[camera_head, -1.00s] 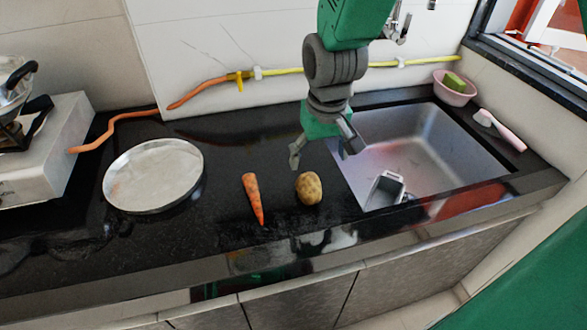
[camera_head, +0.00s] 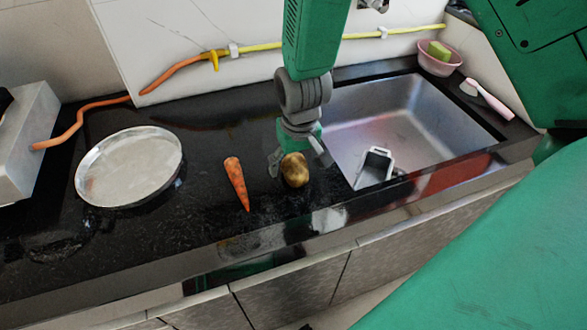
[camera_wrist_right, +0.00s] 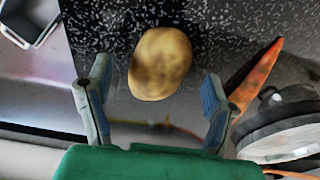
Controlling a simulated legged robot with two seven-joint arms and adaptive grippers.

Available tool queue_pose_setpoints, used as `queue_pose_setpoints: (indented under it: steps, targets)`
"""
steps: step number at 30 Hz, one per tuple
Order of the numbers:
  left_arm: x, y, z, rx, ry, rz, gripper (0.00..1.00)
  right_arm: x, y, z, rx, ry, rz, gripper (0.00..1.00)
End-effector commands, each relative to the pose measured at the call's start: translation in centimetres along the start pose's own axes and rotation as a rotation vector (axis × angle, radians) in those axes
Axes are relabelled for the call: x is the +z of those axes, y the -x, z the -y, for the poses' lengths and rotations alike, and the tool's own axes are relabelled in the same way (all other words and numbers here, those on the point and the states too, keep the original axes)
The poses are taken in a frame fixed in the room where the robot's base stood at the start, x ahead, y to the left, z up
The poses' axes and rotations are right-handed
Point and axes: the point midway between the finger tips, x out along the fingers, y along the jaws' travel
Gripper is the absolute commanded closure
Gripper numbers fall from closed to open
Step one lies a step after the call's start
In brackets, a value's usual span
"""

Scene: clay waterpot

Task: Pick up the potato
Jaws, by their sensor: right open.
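The potato (camera_head: 295,171) is a brown, rounded lump on the black countertop, between the carrot and the sink. It also shows in the right wrist view (camera_wrist_right: 160,64), just beyond and between the fingertips. My right gripper (camera_head: 298,164) is open, close behind the potato in the head view, with one finger on each side. In the right wrist view my right gripper (camera_wrist_right: 152,88) has its fingers apart with nothing held between them. I cannot tell if a finger touches the potato. My left gripper is not in view.
An orange carrot (camera_head: 237,183) lies left of the potato. A round metal plate (camera_head: 130,166) is farther left.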

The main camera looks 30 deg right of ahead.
Motion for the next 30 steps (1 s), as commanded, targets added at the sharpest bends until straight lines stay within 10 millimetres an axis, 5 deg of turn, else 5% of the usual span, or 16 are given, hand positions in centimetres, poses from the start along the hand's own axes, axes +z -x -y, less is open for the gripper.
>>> queue_pose_setpoints:
  steps: [5,13,18,30]
  targets:
    - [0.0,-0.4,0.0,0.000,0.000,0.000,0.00,0.0,-2.3,0.0,-0.002,-0.001,0.002,0.25]
    - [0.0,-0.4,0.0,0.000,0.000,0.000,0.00,0.1,-2.4,-0.1,-0.002,0.000,0.000,0.25]
    - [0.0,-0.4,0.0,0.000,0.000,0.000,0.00,0.0,-2.4,0.0,-0.001,0.000,0.000,0.83]
    - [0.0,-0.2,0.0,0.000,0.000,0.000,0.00,-0.2,-1.3,0.1,-0.001,0.000,-0.003,0.83]
